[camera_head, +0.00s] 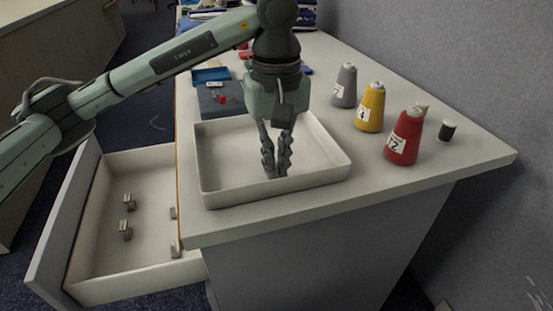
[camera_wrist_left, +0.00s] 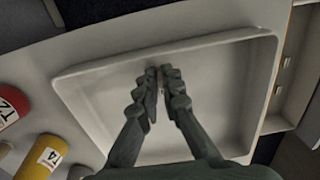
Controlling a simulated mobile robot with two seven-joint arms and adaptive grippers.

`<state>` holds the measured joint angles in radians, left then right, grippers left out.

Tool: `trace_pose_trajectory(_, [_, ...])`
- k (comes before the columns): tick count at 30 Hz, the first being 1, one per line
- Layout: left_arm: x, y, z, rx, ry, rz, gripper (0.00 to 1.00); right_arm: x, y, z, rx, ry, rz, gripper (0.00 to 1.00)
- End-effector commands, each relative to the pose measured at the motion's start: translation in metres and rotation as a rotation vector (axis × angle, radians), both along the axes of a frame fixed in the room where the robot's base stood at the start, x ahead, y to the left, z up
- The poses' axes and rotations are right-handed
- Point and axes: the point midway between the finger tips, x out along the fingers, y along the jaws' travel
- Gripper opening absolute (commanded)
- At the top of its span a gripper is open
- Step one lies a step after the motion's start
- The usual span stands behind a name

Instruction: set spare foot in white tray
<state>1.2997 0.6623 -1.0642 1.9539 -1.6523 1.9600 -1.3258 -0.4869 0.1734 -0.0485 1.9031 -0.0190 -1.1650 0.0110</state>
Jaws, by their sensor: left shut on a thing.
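The white tray (camera_head: 335,175) sits on the table's near end; it also shows in the wrist view (camera_wrist_left: 105,95). My left gripper (camera_head: 276,170) points down inside the tray, its fingertips low over the tray floor. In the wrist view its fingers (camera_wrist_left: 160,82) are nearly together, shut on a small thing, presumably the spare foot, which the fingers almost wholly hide. I cannot tell whether it touches the tray floor. The rest of the tray is empty. My right gripper is not in view.
An open drawer (camera_head: 150,170) at the left holds several small metal feet (camera_head: 128,202). Grey (camera_head: 345,88), yellow (camera_head: 370,108) and red (camera_head: 404,138) thread cones and a black spool (camera_head: 447,131) stand right of the tray. A dark grey box (camera_head: 215,102) stands behind it.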

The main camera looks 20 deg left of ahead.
Motion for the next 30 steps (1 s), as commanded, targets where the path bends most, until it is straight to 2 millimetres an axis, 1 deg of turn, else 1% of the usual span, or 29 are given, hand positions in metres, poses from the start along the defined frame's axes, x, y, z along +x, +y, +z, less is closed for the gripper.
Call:
trace_pose_trajectory(7, [0.0, 0.0, -0.001, -0.001, -0.001, 0.0, 0.0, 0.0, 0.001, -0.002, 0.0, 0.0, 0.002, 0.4])
trace_pose_trajectory(11, [0.0, 0.0, -0.002, -0.001, -0.001, -0.001, 0.0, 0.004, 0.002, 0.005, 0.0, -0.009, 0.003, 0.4])
trace_pose_trajectory(12, [0.0, 0.0, -0.002, -0.001, -0.001, -0.001, 0.1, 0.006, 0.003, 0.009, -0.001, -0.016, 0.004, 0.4])
trace_pose_trajectory(16, [0.0, 0.0, -0.002, -0.001, -0.001, -0.001, 0.26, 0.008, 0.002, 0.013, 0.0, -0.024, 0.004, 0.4])
trace_pose_trajectory(17, [0.0, 0.0, -0.002, -0.001, -0.001, -0.001, 0.27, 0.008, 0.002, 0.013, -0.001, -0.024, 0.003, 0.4])
trace_pose_trajectory(23, [0.0, 0.0, -0.002, -0.001, -0.001, -0.001, 0.27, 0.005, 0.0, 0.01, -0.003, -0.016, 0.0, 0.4])
trace_pose_trajectory(27, [0.0, 0.0, 0.001, -0.001, -0.001, -0.001, 0.27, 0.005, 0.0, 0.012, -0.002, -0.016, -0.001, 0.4])
trace_pose_trajectory(28, [0.0, 0.0, 0.003, -0.001, -0.001, -0.001, 0.27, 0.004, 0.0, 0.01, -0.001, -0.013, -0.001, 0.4])
trace_pose_trajectory(30, [0.001, -0.001, 0.01, -0.002, -0.004, -0.001, 0.27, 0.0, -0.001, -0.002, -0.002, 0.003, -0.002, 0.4])
